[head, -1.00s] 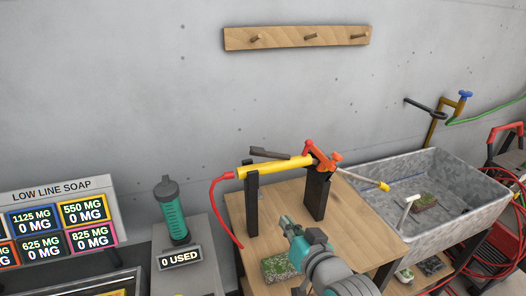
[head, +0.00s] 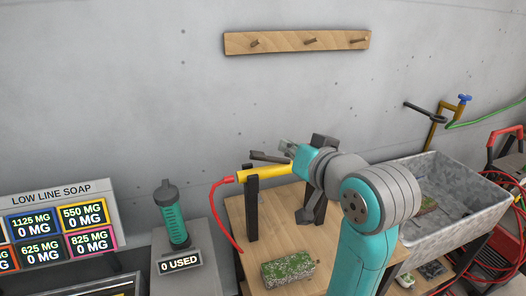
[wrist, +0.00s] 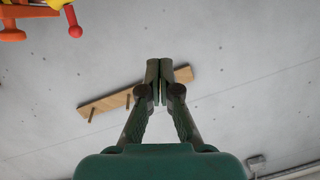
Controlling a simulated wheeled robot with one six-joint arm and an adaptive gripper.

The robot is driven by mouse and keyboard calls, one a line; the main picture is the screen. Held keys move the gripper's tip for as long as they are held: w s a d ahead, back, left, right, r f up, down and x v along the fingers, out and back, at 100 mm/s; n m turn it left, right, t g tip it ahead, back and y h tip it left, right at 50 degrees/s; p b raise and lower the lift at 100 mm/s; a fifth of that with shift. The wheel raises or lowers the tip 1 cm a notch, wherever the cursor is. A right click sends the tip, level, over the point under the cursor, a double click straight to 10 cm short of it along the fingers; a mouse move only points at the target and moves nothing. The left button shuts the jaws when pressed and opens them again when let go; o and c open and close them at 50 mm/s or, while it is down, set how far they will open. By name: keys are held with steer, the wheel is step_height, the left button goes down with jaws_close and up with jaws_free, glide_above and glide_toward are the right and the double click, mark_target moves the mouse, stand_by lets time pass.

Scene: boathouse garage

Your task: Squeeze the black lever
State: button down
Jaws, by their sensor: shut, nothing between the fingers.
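The tool lies across dark uprights on the wooden bench. My gripper (head: 286,147) is shut and empty. My arm hides the tool's right part. In the wrist view, my gripper's closed fingertips (wrist: 169,70) point toward the wall. The tool's orange, yellow and red parts (wrist: 38,16) show at the top left there; the lever is not visible.
A red hose (head: 222,205) runs from the tool's left end. A teal bottle (head: 172,215) stands left, a metal sink (head: 455,220) right. A peg rail (head: 290,42) hangs on the wall.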

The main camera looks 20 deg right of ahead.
glide_above(256, 158)
steer(key=d, duration=0.3)
step_height(256, 158, down, 2)
steer(key=shift+s+a+f, duration=0.15)
steer(key=shift+a+f, duration=0.1)
steer(key=shift+f, duration=0.45)
steer(key=shift+s+a+f, duration=0.15)
steer(key=shift+a+f, duration=0.05)
steer(key=shift+f, duration=0.45)
steer(key=shift+s+a+f, duration=0.15)
steer(key=shift+a+f, duration=0.1)
steer(key=shift+f, duration=0.45)
steer(key=shift+a, duration=0.1)
steer(key=shift+a+f+n+h, duration=0.3)
steer(key=shift+a+f+n, duration=0.1)
steer(key=shift+f+n, duration=0.25)
steer(key=shift+a+f+n, duration=0.15)
steer(key=shift+f+n, duration=0.1)
steer(key=shift+f, duration=0.25)
stand_by(3.0)
